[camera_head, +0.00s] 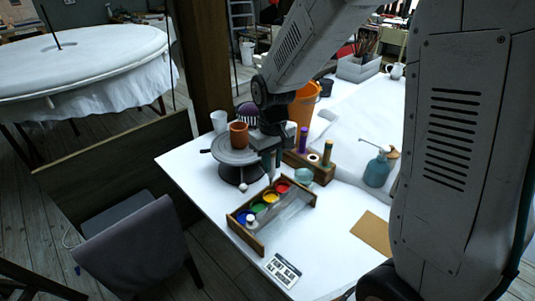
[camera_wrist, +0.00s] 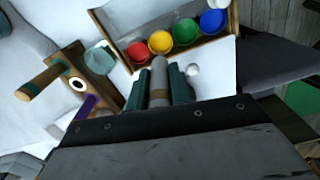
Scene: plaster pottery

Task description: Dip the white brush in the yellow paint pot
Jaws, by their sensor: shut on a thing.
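The yellow paint pot (camera_head: 271,197) sits in a wooden tray (camera_head: 262,242) between the red pot (camera_head: 282,187) and the green pot (camera_head: 258,207). In the wrist view the yellow pot (camera_wrist: 160,42) lies just beyond the fingers. My gripper (camera_head: 271,168) is above the tray's back end, near the red and yellow pots. In the wrist view my gripper (camera_wrist: 158,84) is shut on a pale grey-white brush (camera_wrist: 158,72) with a brown band. The brush points toward the yellow pot. I cannot tell whether its tip touches the paint.
A blue pot (camera_head: 243,216) fills the tray's front end. A wooden holder (camera_head: 296,161) with purple and green-brown handles stands behind, near a glass jar (camera_head: 303,176). A turntable (camera_head: 233,157) with a terracotta cup (camera_head: 239,135) is at left. A teal bottle (camera_head: 376,172) stands right.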

